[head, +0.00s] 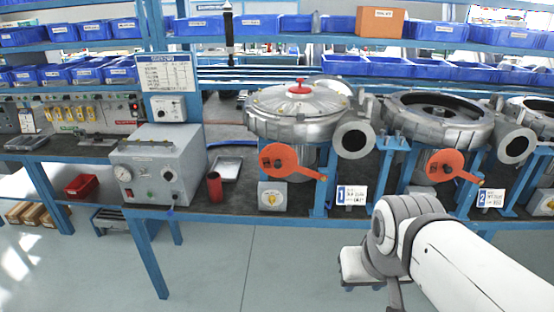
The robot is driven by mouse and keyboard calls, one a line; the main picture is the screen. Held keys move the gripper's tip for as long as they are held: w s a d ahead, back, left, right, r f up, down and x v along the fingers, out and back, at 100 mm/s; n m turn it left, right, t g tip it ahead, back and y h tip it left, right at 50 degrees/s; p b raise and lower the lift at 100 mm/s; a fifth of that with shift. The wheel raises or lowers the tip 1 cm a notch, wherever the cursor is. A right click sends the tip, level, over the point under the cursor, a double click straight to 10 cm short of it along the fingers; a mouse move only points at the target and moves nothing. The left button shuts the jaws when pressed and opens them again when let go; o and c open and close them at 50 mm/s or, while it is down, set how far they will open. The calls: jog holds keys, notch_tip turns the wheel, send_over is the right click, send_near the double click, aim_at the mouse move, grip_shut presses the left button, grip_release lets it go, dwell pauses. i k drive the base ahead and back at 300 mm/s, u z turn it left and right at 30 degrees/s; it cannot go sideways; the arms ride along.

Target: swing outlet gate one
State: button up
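Outlet gate one (279,158) is an orange-red round plate below the left blower (290,112), with its short handle (311,175) pointing right and slightly down. The plate sits left of and below that blower's round outlet (354,139), whose open mouth shows uncovered. A white card marked 1 (351,195) stands just right of the handle. My gripper (366,285) is low at the right of centre, in front of the bench and below the card, apart from the gate. Its fingers are mostly hidden by my wrist, so I cannot see whether they are open.
A second blower (437,118) with a similar orange-red gate (445,164) and card marked 2 (490,198) stands to the right. A grey gauge box (160,165) and red cup (215,187) are at left. The floor before the bench (260,265) is clear.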

aim_at(278, 160)
jog(key=u, duration=0.05)
jog(key=i, duration=1)
jog(key=z, duration=0.1)
